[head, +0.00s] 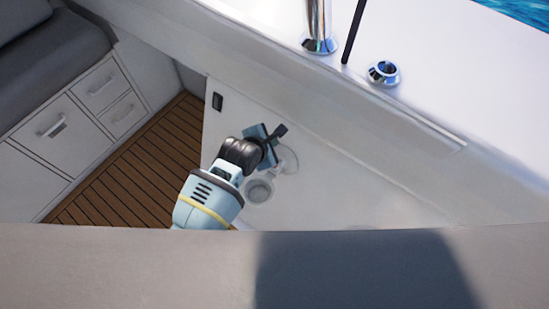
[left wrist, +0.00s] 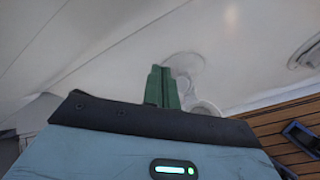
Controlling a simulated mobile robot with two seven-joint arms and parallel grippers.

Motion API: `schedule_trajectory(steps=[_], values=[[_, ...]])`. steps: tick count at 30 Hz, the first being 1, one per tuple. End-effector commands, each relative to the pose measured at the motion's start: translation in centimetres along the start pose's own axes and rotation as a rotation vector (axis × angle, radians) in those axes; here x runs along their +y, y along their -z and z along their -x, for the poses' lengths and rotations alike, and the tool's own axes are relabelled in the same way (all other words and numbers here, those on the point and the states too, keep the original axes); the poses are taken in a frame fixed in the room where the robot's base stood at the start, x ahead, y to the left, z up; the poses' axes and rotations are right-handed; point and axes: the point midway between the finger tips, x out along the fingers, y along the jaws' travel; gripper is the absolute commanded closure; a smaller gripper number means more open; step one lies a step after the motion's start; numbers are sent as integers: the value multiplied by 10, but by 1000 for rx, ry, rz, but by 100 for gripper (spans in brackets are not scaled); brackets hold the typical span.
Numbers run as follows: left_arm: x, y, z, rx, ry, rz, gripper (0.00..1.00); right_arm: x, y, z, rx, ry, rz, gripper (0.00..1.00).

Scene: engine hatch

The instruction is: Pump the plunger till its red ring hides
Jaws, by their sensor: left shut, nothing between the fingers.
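My left gripper (head: 281,131) is in front of the white wall panel in the head view, with its fingers shut and nothing held. In the left wrist view its dark green fingers (left wrist: 162,88) stand together, pointing at the panel. A pale round fitting (head: 289,160) shows just below and right of the gripper, partly behind it; a white disc (left wrist: 186,62) shows beyond the fingers in the left wrist view. Contact between fingers and fitting cannot be told. My right gripper is not in view.
Another round fitting (head: 259,190) sits lower on the panel. A small black fixture (head: 217,101) is at its upper left. A wooden floor (head: 135,170) and white drawers (head: 100,86) lie to the left. A chrome fitting (head: 383,72) is on the ledge above.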

Motion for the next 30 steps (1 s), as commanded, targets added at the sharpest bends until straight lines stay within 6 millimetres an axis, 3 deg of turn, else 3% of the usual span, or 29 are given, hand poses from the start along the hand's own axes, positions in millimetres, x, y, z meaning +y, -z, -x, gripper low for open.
schedule_trajectory(steps=[12, 21, 30], values=[[-29, 28, -36, 2, 4, -1, 100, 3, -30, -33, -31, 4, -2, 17], [-40, 39, -54, 0, 1, 1, 100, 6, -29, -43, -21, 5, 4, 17], [-40, 40, -55, 0, 0, -1, 100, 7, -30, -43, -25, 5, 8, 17]])
